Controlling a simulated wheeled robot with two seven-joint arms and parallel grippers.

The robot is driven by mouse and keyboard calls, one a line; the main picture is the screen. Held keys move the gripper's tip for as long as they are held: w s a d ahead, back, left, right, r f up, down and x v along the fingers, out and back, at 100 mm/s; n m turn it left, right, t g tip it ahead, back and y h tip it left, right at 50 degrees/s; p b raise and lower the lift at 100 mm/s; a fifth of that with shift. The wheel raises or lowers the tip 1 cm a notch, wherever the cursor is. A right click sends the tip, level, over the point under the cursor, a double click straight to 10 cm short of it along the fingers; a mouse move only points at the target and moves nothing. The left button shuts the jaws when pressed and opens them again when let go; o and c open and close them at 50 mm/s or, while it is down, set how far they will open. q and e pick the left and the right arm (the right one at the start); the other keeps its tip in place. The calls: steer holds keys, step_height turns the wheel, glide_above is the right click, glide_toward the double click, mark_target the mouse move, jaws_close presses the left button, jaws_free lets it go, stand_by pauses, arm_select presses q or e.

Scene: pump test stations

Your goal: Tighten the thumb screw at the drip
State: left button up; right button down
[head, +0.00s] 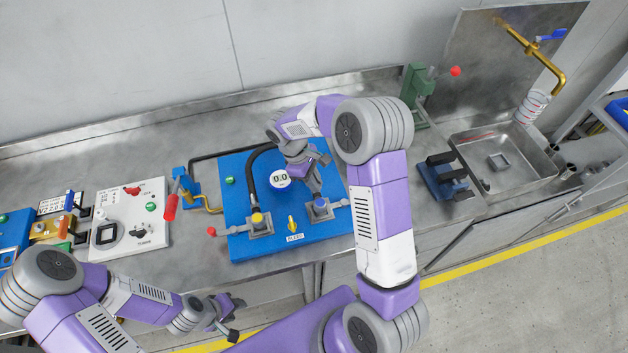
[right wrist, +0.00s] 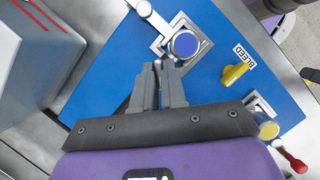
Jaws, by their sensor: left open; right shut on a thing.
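The blue pump board (head: 250,175) lies on the bench, with a round 0.0 gauge (head: 280,179), a yellow-topped fitting (head: 258,219) and a blue-topped fitting (head: 321,204). My right gripper (head: 316,187) is low over the board, between gauge and blue-topped fitting. In the right wrist view its fingers (right wrist: 157,66) are nearly together, with the blue top (right wrist: 186,43) just beyond the tips. What they grip is hidden; I cannot make out a thumb screw or a drip. My left gripper (head: 235,320) is open and empty in front of the bench.
A yellow bleed handle (right wrist: 235,73) stands beside the blue-topped fitting. A red-ended lever (head: 212,231) sticks out left of the board. A white panel (head: 128,215) lies further left. A green press (head: 415,90) and a sink (head: 500,155) are on the right.

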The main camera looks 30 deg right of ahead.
steer(key=m, duration=0.2)
steer(key=m+g+y+p, duration=0.1)
steer(key=m, duration=0.1)
steer(key=shift+d+m+y, duration=0.15)
steer(key=shift+m+y, duration=0.15)
steer(key=shift+m, duration=0.1)
steer(key=m+y+p, duration=0.1)
steer(key=m+y, duration=0.1)
steer(key=m, duration=0.3)
steer(key=shift+d+f, duration=0.1)
steer(key=shift+m, duration=0.4)
steer(key=c, duration=1.2)
jaws_free()
